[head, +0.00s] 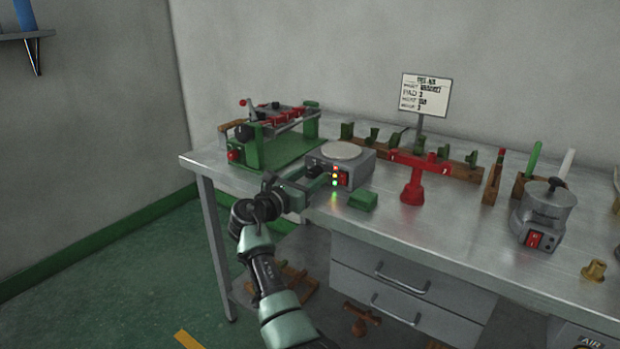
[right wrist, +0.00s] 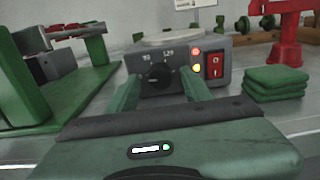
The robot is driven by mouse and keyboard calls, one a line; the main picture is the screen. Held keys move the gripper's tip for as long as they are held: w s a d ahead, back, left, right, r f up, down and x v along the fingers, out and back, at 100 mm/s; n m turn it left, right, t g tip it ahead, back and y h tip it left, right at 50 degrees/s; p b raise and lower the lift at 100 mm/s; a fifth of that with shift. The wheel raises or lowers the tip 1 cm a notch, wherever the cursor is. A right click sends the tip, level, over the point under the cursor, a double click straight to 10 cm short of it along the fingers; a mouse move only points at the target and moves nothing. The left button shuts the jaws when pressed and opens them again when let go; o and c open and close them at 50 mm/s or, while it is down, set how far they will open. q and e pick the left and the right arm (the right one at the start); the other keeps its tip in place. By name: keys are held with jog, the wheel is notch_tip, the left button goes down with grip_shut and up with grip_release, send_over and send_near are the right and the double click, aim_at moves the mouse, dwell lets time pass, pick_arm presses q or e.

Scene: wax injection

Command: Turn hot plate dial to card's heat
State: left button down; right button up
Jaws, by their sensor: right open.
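The hot plate (head: 358,165) is a grey box with a round pale top, standing on the steel bench. Its black dial (right wrist: 157,76) is on the front face, with "90" and "120" legible above it in the right wrist view. A red switch (right wrist: 214,66) and lit lamps are right of the dial. My right gripper (right wrist: 160,88) is open in front of the dial, its green fingers to either side of it in the picture; I cannot tell whether they reach around it. The card (head: 424,95) stands upright behind the bench items; its small print is blurred. My left gripper is not in view.
Green pads (head: 363,200) lie right of the hot plate's front. A green press frame (head: 285,145) stands close on its left. A red stand (head: 412,190) and a grey pot (head: 545,215) are further right. Drawers (head: 400,285) are under the bench.

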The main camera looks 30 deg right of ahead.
grip_shut()
